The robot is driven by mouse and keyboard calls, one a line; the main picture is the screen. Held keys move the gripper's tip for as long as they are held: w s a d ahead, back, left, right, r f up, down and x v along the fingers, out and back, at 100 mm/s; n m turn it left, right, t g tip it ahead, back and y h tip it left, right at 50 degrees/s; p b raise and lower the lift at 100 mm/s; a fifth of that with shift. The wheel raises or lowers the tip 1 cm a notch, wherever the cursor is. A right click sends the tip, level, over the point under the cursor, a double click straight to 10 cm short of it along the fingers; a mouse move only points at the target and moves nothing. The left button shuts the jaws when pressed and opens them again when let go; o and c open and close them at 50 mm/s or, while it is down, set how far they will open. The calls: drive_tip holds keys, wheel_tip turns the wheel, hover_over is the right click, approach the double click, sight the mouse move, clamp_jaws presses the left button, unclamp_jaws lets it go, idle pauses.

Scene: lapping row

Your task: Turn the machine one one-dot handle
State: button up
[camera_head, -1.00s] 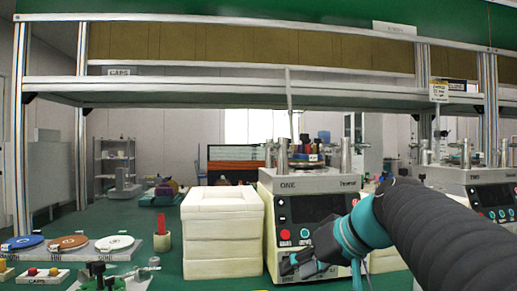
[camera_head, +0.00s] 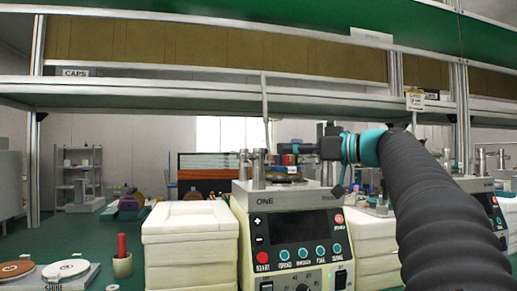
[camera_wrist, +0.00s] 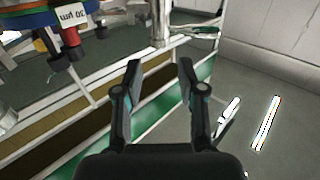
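Machine one (camera_head: 290,203), marked ONE, is a pale box with a dark display and several buttons on its front. Metal posts (camera_head: 258,168) stand at the left of its top, beside a round plate (camera_head: 287,180). I cannot make out a dot mark on any handle. My gripper (camera_head: 292,148) reaches in from the right, level, above the top of machine one. In the wrist view its two dark fingers (camera_wrist: 161,75) are apart with nothing between them. A metal post (camera_wrist: 160,22) shows beyond the fingertips there; I cannot tell which one it is.
White stacked blocks (camera_head: 190,245) stand left of machine one, with more to its right. A cup with a red stick (camera_head: 122,262) and discs are further left. A shelf (camera_head: 180,92) runs overhead. Coloured pieces with a "30 µm" label (camera_wrist: 75,14) show in the wrist view.

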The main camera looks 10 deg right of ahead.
sight(259, 149)
drive_tip(key=p+x, duration=0.1)
drive_tip(key=x, duration=0.8)
drive_tip(key=shift+f, duration=0.1)
drive_tip(key=shift+s, duration=0.1)
clamp_jaws()
